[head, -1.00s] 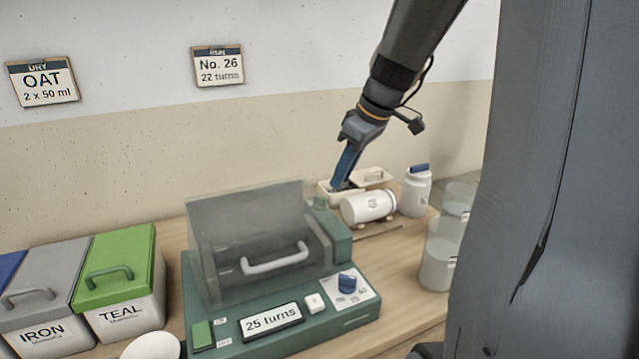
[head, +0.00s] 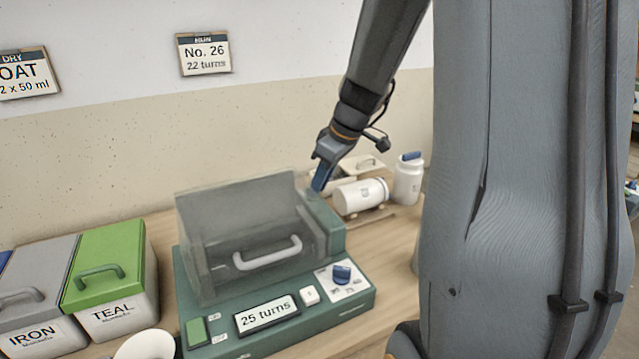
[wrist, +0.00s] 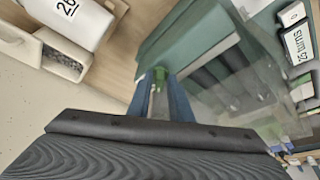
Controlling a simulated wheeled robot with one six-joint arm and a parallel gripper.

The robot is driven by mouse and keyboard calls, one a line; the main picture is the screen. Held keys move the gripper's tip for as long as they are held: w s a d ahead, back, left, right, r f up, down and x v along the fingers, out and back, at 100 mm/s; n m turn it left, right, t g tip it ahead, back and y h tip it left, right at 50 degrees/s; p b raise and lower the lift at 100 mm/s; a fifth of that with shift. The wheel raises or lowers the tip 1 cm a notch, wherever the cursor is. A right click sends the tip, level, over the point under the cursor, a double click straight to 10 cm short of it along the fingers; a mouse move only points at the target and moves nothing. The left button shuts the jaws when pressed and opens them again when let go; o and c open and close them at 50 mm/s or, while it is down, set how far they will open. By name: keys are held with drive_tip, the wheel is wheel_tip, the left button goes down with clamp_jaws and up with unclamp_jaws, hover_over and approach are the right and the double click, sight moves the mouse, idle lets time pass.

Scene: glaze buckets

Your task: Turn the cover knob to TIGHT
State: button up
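The green machine (head: 330,312) stands on the table with a clear cover (head: 235,245) down over its drum and a white handle in front. A blue knob (head: 342,273) sits on a white dial plate at its front right; its small marks are unreadable. My gripper (head: 319,186) is at the back right top of the machine, fingers pointing down. In the wrist view, my blue fingers (wrist: 160,88) stand apart, on either side of a small green knob-like part (wrist: 160,74) at the housing's edge. Contact is unclear. I cannot read any TIGHT mark.
A white jar (head: 358,196) lies on a wooden cradle right of the machine, and an upright blue-lidded jar (head: 408,180) stands beyond it. A cream bin (head: 365,166) is behind. A green-lidded TEAL bucket (head: 125,318) and grey-lidded IRON bucket (head: 45,333) stand left.

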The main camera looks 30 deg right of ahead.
clamp_jaws()
drive_tip(key=shift+m, duration=0.3)
drive_tip(key=m+p, duration=0.1)
drive_tip(key=m+h, duration=0.1)
drive_tip(key=m, duration=0.1)
drive_tip(key=shift+s+a+r+t+p, duration=0.2)
drive_tip(key=shift+a+t+p, duration=0.1)
drive_tip(key=shift+a+p, duration=0.1)
drive_tip(key=m+h+p, duration=0.1)
drive_tip(key=m+p, duration=0.1)
drive_tip(key=p, duration=0.1)
drive_tip(key=shift+a+f, duration=0.1)
drive_tip(key=shift+w+m+h, duration=0.1)
drive_tip(key=shift+m+h, duration=0.2)
drive_tip(key=shift+m, duration=0.1)
unclamp_jaws()
drive_tip(key=shift+f, duration=0.1)
